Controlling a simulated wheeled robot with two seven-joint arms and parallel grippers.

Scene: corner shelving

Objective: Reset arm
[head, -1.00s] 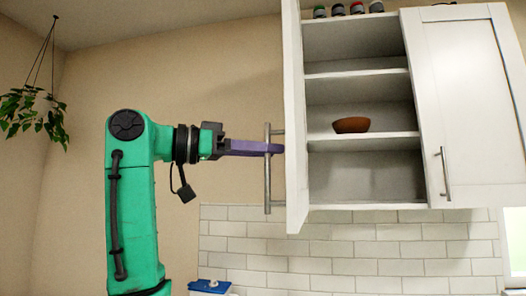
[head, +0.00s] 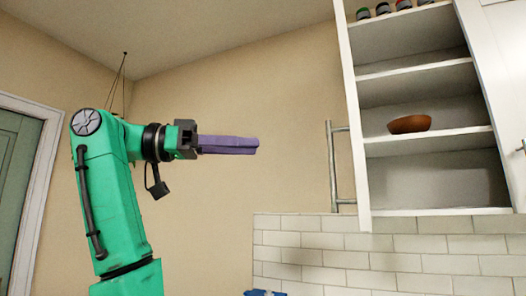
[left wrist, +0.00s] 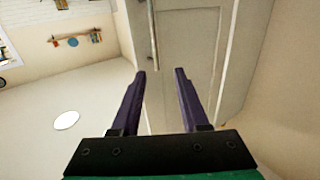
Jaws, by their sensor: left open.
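My left gripper (head: 257,146) shows in the head view at the end of my green arm, its purple fingers pointing right. It is apart from the open cabinet door (head: 352,120), with bare wall between the fingertips and the door's metal handle (head: 334,165). In the left wrist view the two purple fingers (left wrist: 160,72) are spread with nothing between them. A pale cabinet front with a metal handle (left wrist: 153,35) shows beyond them.
The open wall cabinet holds a brown bowl (head: 409,124) on a shelf, with several small jars (head: 382,9) on top. White tiles (head: 310,235) run below it. A green door (head: 15,165) stands at the left. The space around my gripper is clear.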

